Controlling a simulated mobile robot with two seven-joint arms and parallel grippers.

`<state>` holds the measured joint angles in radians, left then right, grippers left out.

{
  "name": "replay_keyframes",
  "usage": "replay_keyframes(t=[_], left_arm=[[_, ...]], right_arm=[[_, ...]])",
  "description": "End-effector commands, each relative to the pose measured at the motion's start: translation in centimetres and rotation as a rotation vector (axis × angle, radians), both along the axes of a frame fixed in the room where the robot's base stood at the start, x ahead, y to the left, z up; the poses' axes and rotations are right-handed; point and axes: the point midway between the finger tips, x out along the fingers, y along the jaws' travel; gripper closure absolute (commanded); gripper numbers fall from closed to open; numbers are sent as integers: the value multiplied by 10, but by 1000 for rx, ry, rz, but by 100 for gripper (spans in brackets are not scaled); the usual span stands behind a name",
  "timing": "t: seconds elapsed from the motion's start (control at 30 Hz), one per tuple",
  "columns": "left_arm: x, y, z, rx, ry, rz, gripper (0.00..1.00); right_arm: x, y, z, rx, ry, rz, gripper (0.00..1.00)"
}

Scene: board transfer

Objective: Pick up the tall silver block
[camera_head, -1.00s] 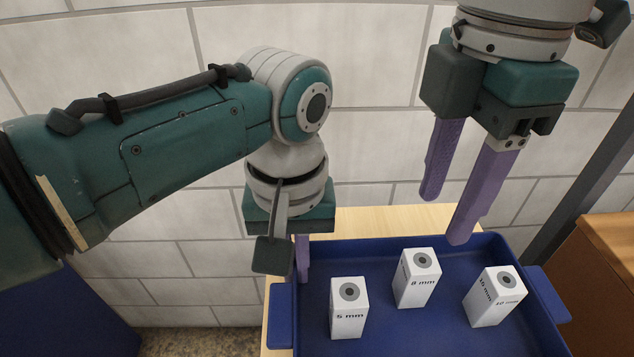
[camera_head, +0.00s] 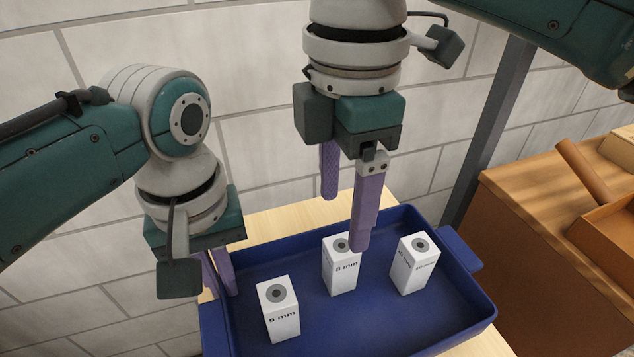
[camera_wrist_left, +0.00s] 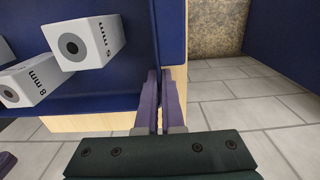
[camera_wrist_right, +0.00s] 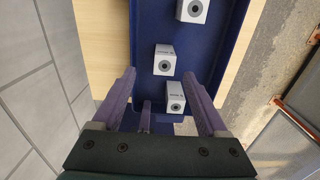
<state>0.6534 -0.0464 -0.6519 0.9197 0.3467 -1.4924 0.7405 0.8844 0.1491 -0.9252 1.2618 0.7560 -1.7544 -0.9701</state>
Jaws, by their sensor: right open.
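No plainly silver block shows; three upright whitish blocks, each with a grey ring on top, stand in the blue tray (camera_head: 380,338). The block marked 5 mm (camera_head: 279,318) is front left, the 8 mm block (camera_head: 341,276) is in the middle, and a block with a label that seems to read 10 mm (camera_head: 411,275) is at right. My right gripper (camera_head: 344,222) is open and empty, pointing down; one finger overlaps the 8 mm block in the head view. My left gripper (camera_head: 218,272) is at the tray's left edge, its fingers nearly together and empty (camera_wrist_left: 160,78).
The tray lies on a light wooden table (camera_head: 290,212) before a white block wall. A grey post (camera_head: 490,135) and a brown wooden cabinet (camera_head: 530,225) stand to the right. The tray's front right area is clear.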

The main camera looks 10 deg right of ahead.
Motion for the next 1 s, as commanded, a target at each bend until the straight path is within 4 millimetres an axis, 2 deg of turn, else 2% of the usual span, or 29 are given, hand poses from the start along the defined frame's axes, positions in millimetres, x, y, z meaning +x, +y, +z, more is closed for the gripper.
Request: replay_keyframes(t=[0.23,0.5,0.77,1.0], left_arm=[[1,0,1,-1,-1,0,100],[1,0,1,-2,-1,-1,100],[1,-1,1,-2,-2,-1,100],[1,-1,1,-2,-2,-1,100]], right_arm=[[-3,0,-23,1,1,2,24],[-8,0,-62,1,1,1,24],[-8,0,-66,0,-1,3,24],[-8,0,-65,0,-1,2,48]])
